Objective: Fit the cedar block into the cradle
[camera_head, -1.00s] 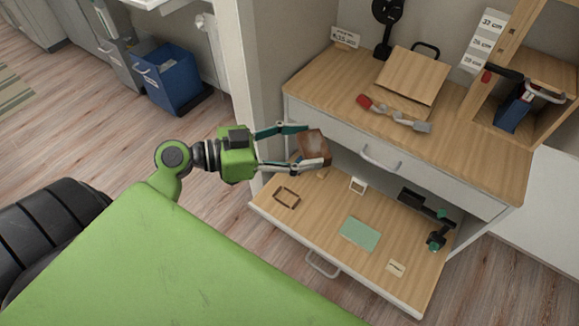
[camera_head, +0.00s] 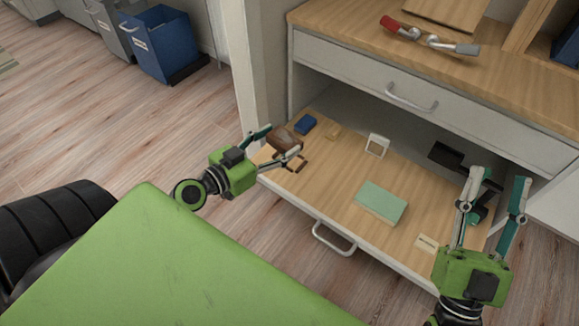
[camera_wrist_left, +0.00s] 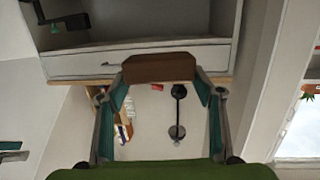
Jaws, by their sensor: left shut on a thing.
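The cedar block (camera_head: 285,137), a reddish-brown piece, is held between the fingers of my left gripper (camera_head: 282,142). In the left wrist view the block (camera_wrist_left: 158,67) spans the fingertips. The cradle, a small brown open frame (camera_head: 298,168), lies at the left end of the open drawer. The block and fingers are over it and hide much of it; I cannot tell whether the block touches it. My right gripper (camera_head: 497,184) is open and empty over the drawer's right end.
The drawer floor (camera_head: 335,180) holds a blue block (camera_head: 306,124), a small wooden piece (camera_head: 332,131), a white frame (camera_head: 377,145), a green pad (camera_head: 381,203), a white label (camera_head: 426,244) and a black item (camera_head: 447,156). The upper drawer (camera_head: 440,108) overhangs the back.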

